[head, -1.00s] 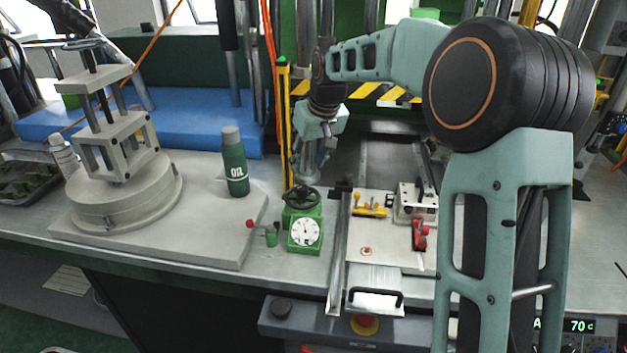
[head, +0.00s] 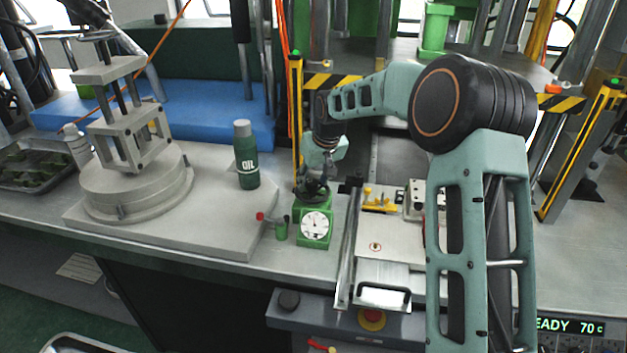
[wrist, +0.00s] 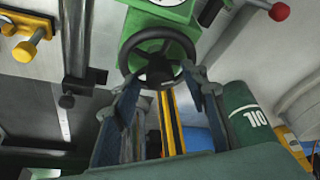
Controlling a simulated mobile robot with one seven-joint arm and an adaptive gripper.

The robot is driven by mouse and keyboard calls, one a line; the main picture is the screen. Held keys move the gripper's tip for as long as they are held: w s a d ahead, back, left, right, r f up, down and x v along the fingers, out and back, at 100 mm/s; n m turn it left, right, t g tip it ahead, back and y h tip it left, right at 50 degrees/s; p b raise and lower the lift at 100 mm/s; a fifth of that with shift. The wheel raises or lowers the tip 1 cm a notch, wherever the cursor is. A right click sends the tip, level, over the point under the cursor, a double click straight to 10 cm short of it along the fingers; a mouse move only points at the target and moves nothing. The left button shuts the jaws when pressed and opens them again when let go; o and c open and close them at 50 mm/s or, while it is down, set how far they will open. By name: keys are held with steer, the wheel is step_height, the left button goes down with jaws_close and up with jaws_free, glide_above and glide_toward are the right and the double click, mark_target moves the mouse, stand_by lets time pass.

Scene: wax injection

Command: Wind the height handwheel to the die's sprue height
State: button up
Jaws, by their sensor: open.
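The black height handwheel (head: 311,191) sits on top of a green housing with a white dial (head: 316,226), left of the sliding plate. My gripper (head: 321,176) is over the handwheel, coming down from above and behind in the head view. In the wrist view the handwheel (wrist: 127,47) is a dark ring with a hub, and my open gripper (wrist: 157,78) has one finger on each side of its near part. I cannot tell whether the fingers touch the rim. The dial is partly cut off there and its reading is too small to tell.
A green oil bottle (head: 247,155) and a small red-knobbed lever (head: 261,216) stand left of the housing. A yellow post (head: 296,120) rises close behind. The plate (head: 388,238) with yellow clamps lies to the right. A grey press stand (head: 135,185) is far left.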

steer(key=shift+c, duration=0.7)
jaws_close()
steer(key=shift+m, duration=0.3)
